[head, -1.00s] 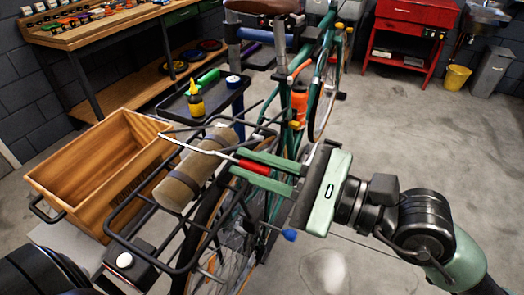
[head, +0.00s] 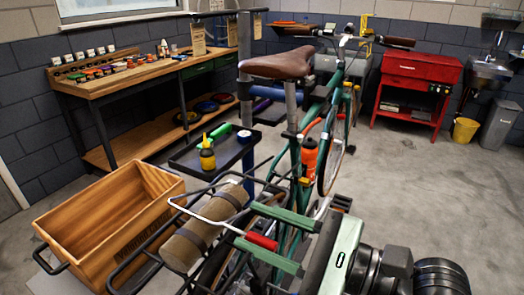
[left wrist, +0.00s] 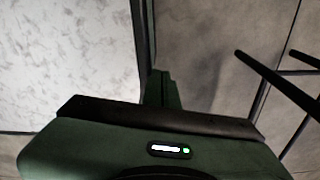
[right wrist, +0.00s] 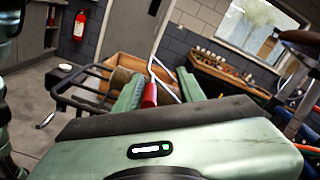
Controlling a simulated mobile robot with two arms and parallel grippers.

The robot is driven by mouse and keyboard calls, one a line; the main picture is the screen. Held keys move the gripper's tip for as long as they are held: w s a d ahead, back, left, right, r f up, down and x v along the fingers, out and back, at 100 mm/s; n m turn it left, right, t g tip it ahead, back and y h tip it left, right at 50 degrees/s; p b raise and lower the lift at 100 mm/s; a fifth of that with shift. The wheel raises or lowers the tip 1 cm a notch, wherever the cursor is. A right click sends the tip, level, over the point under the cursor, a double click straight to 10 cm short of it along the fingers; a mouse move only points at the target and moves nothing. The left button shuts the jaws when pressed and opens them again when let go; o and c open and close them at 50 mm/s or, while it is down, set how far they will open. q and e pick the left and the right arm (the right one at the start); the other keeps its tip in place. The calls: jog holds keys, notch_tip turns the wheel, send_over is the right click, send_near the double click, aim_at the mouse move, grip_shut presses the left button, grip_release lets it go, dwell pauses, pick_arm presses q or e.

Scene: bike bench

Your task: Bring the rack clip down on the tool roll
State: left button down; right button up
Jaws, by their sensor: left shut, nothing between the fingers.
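The tool roll (head: 184,247), a brown cylinder with dark straps, lies on the black rear rack (head: 128,262) of the bike. The rack clip is a silver wire bar (head: 212,220) with a red grip (head: 262,241). The bar lies across the roll; I cannot tell how firmly it touches. My right gripper (head: 262,233) is open, with its green fingers on either side of the red grip. In the right wrist view the red grip (right wrist: 150,95) is close to one finger and apart from the other. My left gripper (left wrist: 161,76) is shut and empty, away from the roll.
A wooden crate (head: 168,185) stands left of the rack. A black tray (head: 184,160) with a yellow bottle (head: 207,154) is behind it. The green bike (head: 330,120) hangs on its stand. A workbench (head: 140,85) and red cabinet (head: 413,70) stand at the back.

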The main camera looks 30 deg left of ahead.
pick_arm(q)
jog(key=shift+a, duration=0.2)
pick_arm(e)
notch_tip(320, 180, up, 20)
